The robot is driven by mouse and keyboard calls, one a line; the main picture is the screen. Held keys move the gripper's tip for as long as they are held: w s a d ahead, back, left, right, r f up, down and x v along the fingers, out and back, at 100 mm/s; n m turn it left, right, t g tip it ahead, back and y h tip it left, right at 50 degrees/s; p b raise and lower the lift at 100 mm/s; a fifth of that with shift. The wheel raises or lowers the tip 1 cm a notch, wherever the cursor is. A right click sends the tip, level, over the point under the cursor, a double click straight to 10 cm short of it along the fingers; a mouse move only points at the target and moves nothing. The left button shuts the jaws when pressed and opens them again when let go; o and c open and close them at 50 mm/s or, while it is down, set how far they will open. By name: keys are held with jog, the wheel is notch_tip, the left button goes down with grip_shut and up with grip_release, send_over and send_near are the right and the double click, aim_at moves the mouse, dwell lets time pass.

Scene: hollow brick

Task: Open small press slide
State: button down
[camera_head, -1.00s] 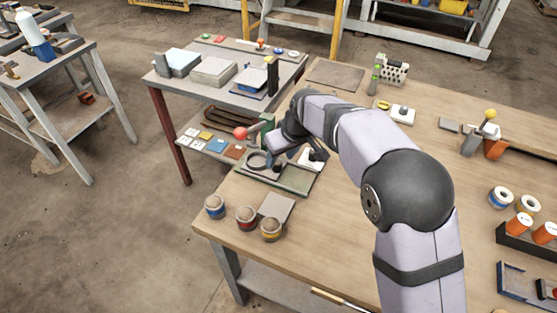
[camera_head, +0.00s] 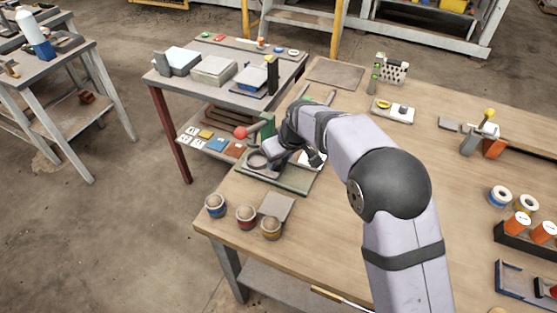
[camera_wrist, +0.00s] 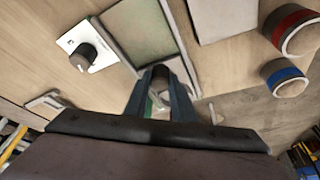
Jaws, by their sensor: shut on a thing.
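The small press (camera_head: 290,181) stands near the left corner of the wooden bench. My gripper (camera_head: 276,156) is low over the press, partly hidden by my wrist in the head view. In the wrist view my gripper (camera_wrist: 160,78) is shut on a small dark knob (camera_wrist: 160,72) at the edge of the green plate (camera_wrist: 138,38). How far the slide is out cannot be told.
A white plate with a black knob (camera_wrist: 82,58) lies beside the press. Several small jars (camera_head: 246,217) and a grey pad (camera_head: 277,206) stand near the bench's front-left edge. A side table (camera_head: 222,97) stands behind left. The bench middle is mostly clear.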

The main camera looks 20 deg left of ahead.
jog(key=d+b, duration=0.3)
jog(key=d, duration=0.5)
jog(key=shift+d, duration=0.35)
jog(key=c, duration=1.5)
grip_release()
jog(key=shift+r, duration=0.15)
jog(key=shift+b+v, duration=0.35)
jog(key=shift+v, duration=3.25)
jog(key=shift+d, duration=0.1)
jog(key=shift+d, duration=0.1)
